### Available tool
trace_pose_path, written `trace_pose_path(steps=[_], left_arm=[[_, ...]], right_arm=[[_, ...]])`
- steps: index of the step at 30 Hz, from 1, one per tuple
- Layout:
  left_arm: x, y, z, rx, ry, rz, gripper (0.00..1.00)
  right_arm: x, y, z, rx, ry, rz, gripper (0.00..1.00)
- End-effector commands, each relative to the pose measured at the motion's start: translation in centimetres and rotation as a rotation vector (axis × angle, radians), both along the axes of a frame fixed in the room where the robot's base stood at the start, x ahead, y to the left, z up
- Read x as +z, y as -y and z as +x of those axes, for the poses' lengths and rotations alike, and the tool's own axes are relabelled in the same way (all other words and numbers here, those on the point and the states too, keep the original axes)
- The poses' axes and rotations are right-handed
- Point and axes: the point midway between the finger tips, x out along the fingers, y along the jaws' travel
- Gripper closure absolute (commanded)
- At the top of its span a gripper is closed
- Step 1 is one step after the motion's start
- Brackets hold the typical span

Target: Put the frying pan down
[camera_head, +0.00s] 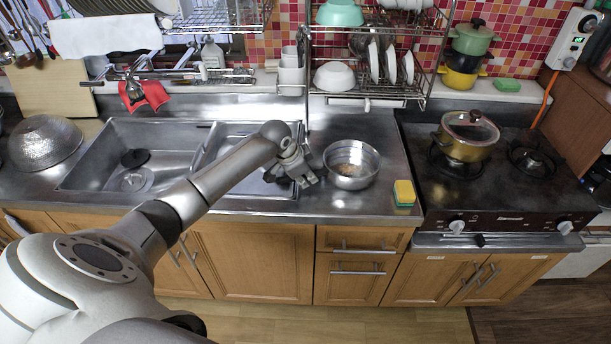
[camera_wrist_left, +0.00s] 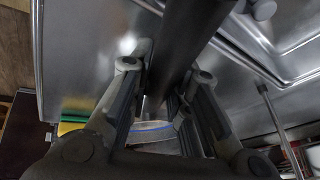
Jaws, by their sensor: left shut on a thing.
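A round steel pan (camera_head: 351,165) with a brownish, speckled inside is on or just above the counter, between the sink and the stove. My left gripper (camera_head: 296,174) is at its left side, over the sink's right edge. In the left wrist view, the fingers (camera_wrist_left: 160,108) are shut on a thick dark handle (camera_wrist_left: 189,40) that runs up out of the picture. The join between handle and pan is hidden. I cannot tell whether the pan's base touches the counter. My right gripper is not in view.
A yellow-green sponge (camera_head: 404,193) lies right of the pan. A lidded pot (camera_head: 467,136) stands on the stove (camera_head: 500,190). The sink (camera_head: 100,185) is at left, with a metal bowl (camera_head: 45,143) beyond it. A dish rack (camera_head: 370,95) hangs above the pan.

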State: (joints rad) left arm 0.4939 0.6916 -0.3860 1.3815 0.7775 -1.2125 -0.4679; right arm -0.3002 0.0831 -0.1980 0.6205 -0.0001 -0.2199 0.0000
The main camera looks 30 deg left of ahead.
Motion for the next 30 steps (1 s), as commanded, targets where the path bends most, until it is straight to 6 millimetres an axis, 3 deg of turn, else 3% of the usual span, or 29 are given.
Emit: trace_pose_path(steps=[14,15,19,30], left_arm=[[-1.2,0.0,0.1,0.000,0.006,-0.001,1.00],[-1.4,0.0,0.0,0.000,0.003,0.000,0.79],[-1.3,0.0,0.0,0.000,0.003,0.000,0.63],[-1.1,0.0,0.0,0.000,0.003,0.000,0.60]], right_arm=[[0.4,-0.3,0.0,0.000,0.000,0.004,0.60],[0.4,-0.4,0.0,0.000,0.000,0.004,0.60],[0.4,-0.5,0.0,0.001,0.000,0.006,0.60],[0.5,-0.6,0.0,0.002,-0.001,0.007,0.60]])
